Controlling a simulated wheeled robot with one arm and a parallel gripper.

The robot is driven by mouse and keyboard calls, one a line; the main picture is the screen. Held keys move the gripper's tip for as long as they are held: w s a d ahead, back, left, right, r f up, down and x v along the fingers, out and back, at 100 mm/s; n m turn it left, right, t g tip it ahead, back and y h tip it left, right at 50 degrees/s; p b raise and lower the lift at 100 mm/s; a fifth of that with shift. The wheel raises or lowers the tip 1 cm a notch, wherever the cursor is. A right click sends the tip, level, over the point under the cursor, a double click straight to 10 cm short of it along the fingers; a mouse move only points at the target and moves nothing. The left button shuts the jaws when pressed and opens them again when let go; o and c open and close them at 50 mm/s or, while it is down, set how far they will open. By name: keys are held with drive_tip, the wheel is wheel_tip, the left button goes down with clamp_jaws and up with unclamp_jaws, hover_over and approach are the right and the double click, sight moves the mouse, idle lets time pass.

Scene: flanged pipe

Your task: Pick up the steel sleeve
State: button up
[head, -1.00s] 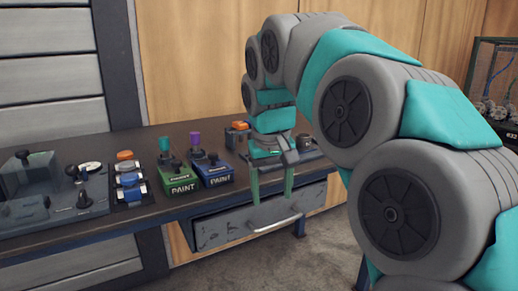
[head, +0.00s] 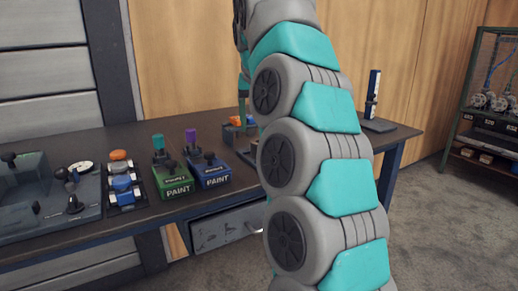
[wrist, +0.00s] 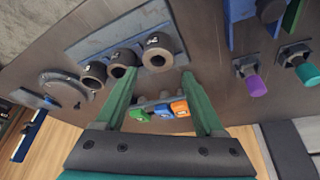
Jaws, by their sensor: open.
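Three dark grey hollow cylinders, sleeve-like with white marks, stand in a row on a blue-grey tray (wrist: 182,52) in the wrist view: a left one (wrist: 94,73), a middle one (wrist: 123,59) and a right one (wrist: 158,50). I cannot tell which is the steel sleeve. My gripper (wrist: 158,76) is open, its two green fingers spread. The fingertips lie in the picture near the middle and right cylinders; nothing is held between them.
Small coloured blocks (wrist: 160,110) show between my fingers in the wrist view. Green (head: 174,181) and blue (head: 210,171) paint boxes with upright knobs stand on the dark bench (head: 120,139). A blue-white post (head: 373,93) stands at the bench's right end.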

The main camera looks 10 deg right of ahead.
sight(254, 142)
drive_tip(key=shift+x, duration=3.25)
drive_tip(key=shift+s, duration=0.15)
clamp_jaws()
